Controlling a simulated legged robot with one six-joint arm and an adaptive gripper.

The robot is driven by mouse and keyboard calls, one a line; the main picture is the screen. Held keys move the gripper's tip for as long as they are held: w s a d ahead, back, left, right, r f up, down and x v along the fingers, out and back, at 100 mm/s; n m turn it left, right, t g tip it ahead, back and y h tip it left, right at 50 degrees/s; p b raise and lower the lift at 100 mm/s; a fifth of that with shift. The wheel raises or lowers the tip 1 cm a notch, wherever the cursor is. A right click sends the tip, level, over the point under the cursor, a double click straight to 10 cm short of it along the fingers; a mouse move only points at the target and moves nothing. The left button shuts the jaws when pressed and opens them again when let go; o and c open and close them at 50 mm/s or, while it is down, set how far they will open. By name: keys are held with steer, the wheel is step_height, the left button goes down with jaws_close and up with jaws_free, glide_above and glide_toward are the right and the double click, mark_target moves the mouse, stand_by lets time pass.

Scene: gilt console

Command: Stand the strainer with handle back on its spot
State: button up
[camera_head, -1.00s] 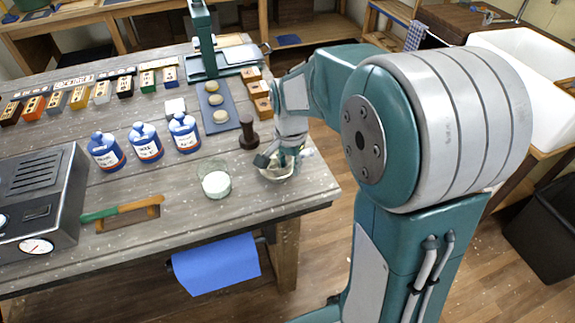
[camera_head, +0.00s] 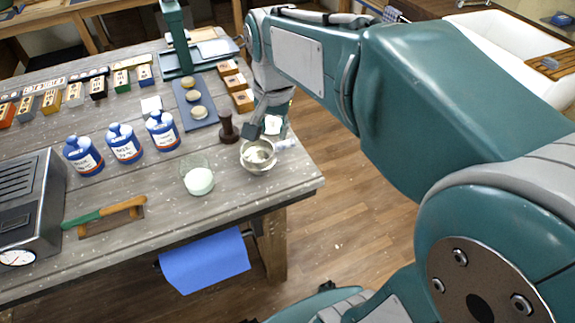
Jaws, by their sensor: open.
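The strainer appears to be the pale round bowl-shaped thing (camera_head: 258,157) near the right end of the wooden table (camera_head: 300,178). A short pale part, perhaps its handle, sticks out at its right. Whether it is upright or tilted is hard to tell. My gripper (camera_head: 264,131) is open just behind and above it, with a dark finger at the left. The fingers look close to its far rim; I cannot tell whether they touch. No separate empty spot can be made out.
A glass of white stuff (camera_head: 198,178) and a dark brown tamper-like piece (camera_head: 228,128) stand close left. Several blue bottles (camera_head: 124,143), a green-handled tool (camera_head: 105,215) and a metal machine (camera_head: 28,200) are farther left. Wooden blocks (camera_head: 236,84) lie behind.

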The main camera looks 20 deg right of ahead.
steer(key=s+a+f+n+t, duration=0.1)
steer(key=s+n+t, duration=0.3)
steer(key=s+n, duration=0.4)
steer(key=shift+s+a+f, duration=0.25)
steer(key=shift+s+a, duration=0.05)
steer(key=shift+s, duration=2.2)
